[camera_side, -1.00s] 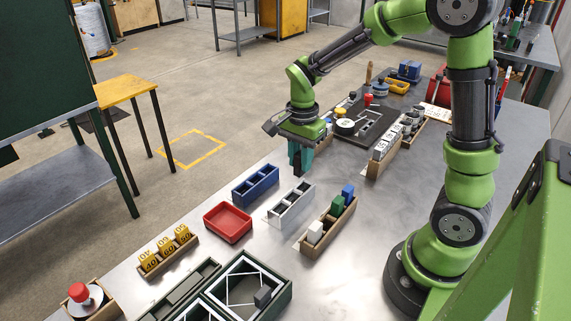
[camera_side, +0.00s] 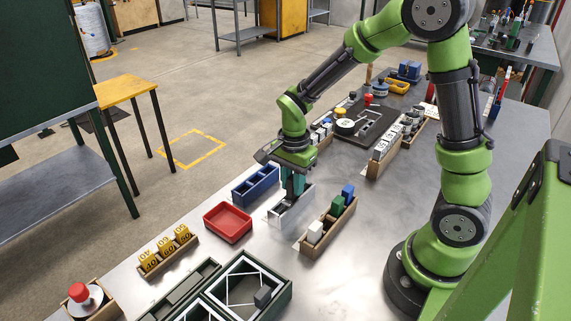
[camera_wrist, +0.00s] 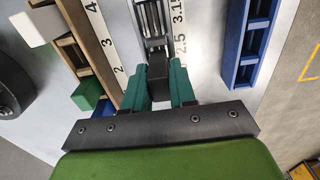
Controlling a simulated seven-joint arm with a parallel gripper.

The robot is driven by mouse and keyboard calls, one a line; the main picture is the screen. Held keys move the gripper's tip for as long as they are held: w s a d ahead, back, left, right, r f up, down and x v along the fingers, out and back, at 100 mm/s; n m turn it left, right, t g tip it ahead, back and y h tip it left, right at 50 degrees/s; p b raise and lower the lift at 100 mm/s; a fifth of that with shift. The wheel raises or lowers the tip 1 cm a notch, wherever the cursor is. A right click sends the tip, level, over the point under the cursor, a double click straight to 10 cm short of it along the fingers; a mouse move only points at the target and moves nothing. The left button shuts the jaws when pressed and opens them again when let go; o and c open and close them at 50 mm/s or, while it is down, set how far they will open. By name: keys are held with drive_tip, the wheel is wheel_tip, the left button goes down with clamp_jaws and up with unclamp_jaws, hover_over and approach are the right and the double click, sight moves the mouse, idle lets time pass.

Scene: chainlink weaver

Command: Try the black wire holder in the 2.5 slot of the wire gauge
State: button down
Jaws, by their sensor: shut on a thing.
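My gripper (camera_side: 292,192) has teal fingers and is shut on the black wire holder. In the wrist view, the black wire holder (camera_wrist: 158,68) sits between the fingertips (camera_wrist: 162,90). The light grey wire gauge (camera_side: 277,217) is under my gripper in the side view. In the wrist view its slots (camera_wrist: 148,18) run up from the holder, and the labels 2.5 and 3.15 stand along the right side. The holder is beside the 2.5 label. I cannot tell whether its lower end is inside the slot or just above it.
A wooden rack (camera_side: 313,248) with white, green and blue holders stands close on the right of the gauge. A blue slotted block (camera_side: 256,197) is on the left. A red tray (camera_side: 228,222) lies nearer the camera. Bare table lies right of the wooden rack.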

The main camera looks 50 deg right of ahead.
drive_tip(key=shift+f, duration=0.4)
drive_tip(key=c, duration=0.8)
unclamp_jaws()
drive_tip(key=shift+c, duration=0.2)
drive_tip(key=shift+r, duration=0.1)
wheel_tip(320, 180, up, 17)
